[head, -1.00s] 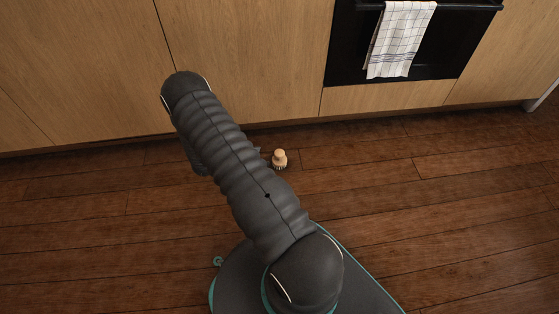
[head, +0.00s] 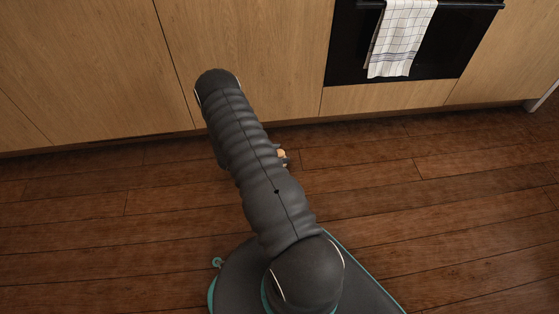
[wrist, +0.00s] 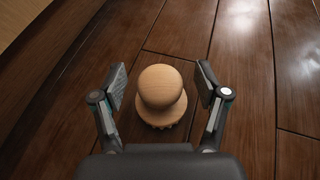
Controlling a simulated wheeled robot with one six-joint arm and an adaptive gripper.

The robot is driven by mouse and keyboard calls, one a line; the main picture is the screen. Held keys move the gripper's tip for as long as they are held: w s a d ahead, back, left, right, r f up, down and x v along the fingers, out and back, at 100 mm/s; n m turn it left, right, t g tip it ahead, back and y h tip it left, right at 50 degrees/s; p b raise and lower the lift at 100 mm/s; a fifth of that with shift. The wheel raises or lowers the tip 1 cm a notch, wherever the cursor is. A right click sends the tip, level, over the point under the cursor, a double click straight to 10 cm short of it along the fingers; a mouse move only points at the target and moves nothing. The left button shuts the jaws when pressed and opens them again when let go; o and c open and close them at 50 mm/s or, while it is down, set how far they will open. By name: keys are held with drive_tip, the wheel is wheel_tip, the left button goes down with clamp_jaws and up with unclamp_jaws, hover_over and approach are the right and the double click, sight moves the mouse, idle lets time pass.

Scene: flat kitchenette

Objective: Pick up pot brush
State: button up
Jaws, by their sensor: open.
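The pot brush (wrist: 161,92) has a round light-wood knob and a wider base. In the wrist view it stands upright on the floor, between the two open fingers of my gripper (wrist: 161,86). A gap shows between the brush and each finger pad. In the head view only a small part of the pot brush (head: 282,154) shows at the right edge of my arm. The arm hides the rest of it and my gripper there.
The dark wooden floor (head: 420,210) is clear around the brush. Wooden cabinet fronts (head: 250,60) stand just behind it. A black oven (head: 440,50) with a checked towel (head: 400,40) hanging on it is at the upper right.

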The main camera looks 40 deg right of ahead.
drive_tip(key=shift+r, duration=0.1)
drive_tip(key=c, duration=1.4)
